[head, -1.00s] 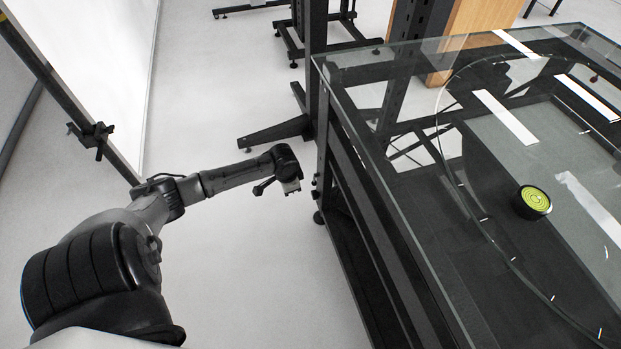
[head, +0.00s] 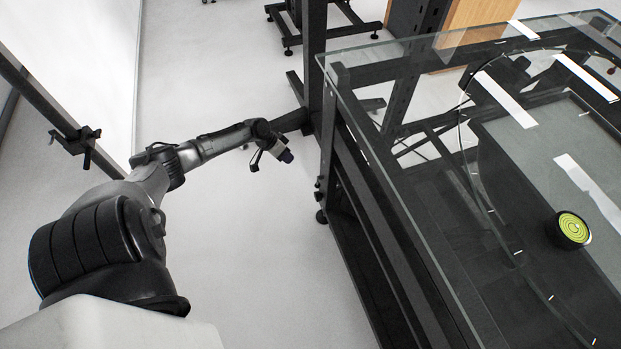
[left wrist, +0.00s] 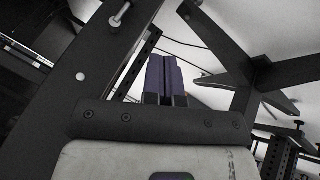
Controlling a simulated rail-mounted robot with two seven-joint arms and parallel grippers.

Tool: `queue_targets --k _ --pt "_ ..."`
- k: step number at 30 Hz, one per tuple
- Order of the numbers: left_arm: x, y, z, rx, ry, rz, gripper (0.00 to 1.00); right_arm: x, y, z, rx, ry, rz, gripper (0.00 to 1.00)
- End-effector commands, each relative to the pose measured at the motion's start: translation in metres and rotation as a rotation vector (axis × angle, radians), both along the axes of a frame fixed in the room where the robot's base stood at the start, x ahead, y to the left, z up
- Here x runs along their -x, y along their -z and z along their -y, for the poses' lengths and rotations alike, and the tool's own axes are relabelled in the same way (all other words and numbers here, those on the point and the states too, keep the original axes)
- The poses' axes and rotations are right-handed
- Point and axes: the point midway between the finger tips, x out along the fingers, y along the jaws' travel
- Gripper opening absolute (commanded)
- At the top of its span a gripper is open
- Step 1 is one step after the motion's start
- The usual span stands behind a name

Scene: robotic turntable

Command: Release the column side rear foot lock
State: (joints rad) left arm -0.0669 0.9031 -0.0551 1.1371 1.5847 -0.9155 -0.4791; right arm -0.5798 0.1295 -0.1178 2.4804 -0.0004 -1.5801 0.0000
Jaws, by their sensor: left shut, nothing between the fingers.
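The glass-topped turntable (head: 440,285) stands at the right of the head view on a black frame. A small round black foot (head: 321,217) shows under its near corner leg, with small dark knobs (head: 318,190) just above it. I cannot tell a foot lock or its state apart. My right gripper is out of view.
A black column (head: 313,60) with splayed floor beams stands behind the turntable corner. A black post with a clamp (head: 78,140) and a white panel (head: 90,50) are at left. A green-and-black disc (head: 569,229) is on the turntable. Grey floor between is clear.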

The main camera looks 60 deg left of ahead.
Motion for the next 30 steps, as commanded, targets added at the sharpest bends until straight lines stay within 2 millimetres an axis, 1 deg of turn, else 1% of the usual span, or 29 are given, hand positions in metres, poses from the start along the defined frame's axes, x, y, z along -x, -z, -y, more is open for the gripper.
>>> queue_targets --k 6,10,14,24,27,28,30 --pt "0.0 0.001 0.0 0.0 0.0 -0.001 0.0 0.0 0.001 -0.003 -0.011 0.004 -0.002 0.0" --pt "-0.004 0.008 0.003 0.001 0.0 0.0 0.0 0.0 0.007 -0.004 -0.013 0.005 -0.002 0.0" --pt "-0.012 0.025 0.008 0.001 0.0 0.0 0.0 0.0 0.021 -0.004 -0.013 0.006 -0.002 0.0" --pt "-0.041 0.079 0.028 0.001 0.0 0.0 0.0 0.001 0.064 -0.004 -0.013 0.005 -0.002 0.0" --pt "-0.048 0.091 0.033 0.001 0.0 -0.001 0.0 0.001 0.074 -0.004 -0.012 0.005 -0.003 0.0" --pt "-0.049 0.089 0.038 0.0 0.003 -0.001 0.0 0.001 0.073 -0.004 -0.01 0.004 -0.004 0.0" --pt "-0.051 0.091 0.047 -0.002 0.004 -0.001 0.0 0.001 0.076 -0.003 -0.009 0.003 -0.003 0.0"
